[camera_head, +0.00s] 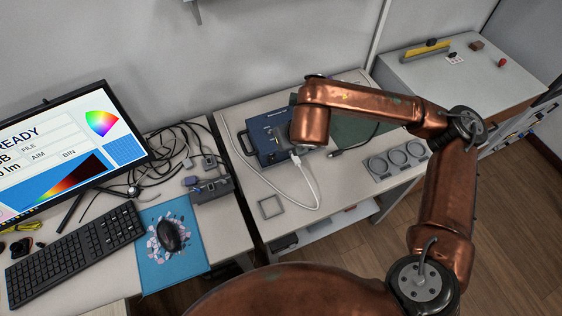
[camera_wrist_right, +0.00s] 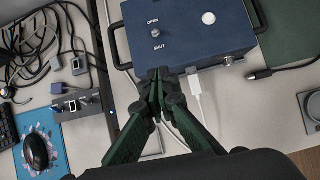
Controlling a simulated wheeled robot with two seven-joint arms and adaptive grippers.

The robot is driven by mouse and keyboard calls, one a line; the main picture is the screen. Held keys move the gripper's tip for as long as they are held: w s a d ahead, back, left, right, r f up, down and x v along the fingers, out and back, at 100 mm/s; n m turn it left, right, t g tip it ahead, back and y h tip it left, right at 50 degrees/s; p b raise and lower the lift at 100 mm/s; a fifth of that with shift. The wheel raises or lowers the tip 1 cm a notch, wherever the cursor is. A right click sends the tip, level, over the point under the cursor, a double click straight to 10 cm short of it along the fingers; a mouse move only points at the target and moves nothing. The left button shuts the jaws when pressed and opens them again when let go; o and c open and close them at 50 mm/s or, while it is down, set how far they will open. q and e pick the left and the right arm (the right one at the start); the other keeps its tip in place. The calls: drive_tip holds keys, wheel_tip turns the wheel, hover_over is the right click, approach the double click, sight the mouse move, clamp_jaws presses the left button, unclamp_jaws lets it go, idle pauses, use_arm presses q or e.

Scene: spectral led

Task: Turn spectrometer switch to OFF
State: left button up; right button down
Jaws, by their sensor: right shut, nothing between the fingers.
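The spectrometer is probably the blue box (camera_wrist_right: 190,38) with dark side handles. A small toggle (camera_wrist_right: 155,34) on its top sits between the labels OPEN and SHUT; I see no OFF label and cannot tell its setting. My right gripper (camera_wrist_right: 160,76) is shut and empty, its fingertips overlapping the box's near edge in the picture, just below the SHUT label. Contact cannot be judged. In the head view the blue box (camera_head: 263,137) is partly covered by my right arm, which hides the gripper. My left gripper is not in view.
A white cable (camera_wrist_right: 196,92) plugs into the box's near side. A small grey switch box (camera_head: 210,188) stands left, beside tangled black cables (camera_wrist_right: 38,45). A monitor (camera_head: 70,150), keyboard (camera_head: 80,243) and mouse (camera_head: 170,234) are further left. A ring holder (camera_head: 398,160) lies right.

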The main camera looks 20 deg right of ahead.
sight(272, 160)
drive_tip(key=s+f+g+p, duration=0.1)
drive_tip(key=f+g+p, duration=0.1)
drive_tip(key=f+p, duration=0.1)
drive_tip(key=s+f+g+p, duration=0.1)
drive_tip(key=f+g+p, duration=0.1)
drive_tip(key=f, duration=0.3)
drive_tip(key=a+f+g+p, duration=0.1)
drive_tip(key=f+p, duration=0.3)
drive_tip(key=f, duration=0.1)
drive_tip(key=shift+s+a+f+g+p, duration=0.1)
drive_tip(key=shift+s+g+p, duration=0.25)
drive_tip(key=shift+s+g, duration=0.05)
drive_tip(key=w, duration=0.1)
drive_tip(key=w+f, duration=0.1)
drive_tip(key=w, duration=0.1)
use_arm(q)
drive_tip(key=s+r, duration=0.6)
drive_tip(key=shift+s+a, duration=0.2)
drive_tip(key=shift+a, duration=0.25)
use_arm(e)
drive_tip(key=shift+w, duration=0.55)
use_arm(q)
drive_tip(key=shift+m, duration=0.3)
use_arm(e)
drive_tip(key=shift+a, duration=0.2)
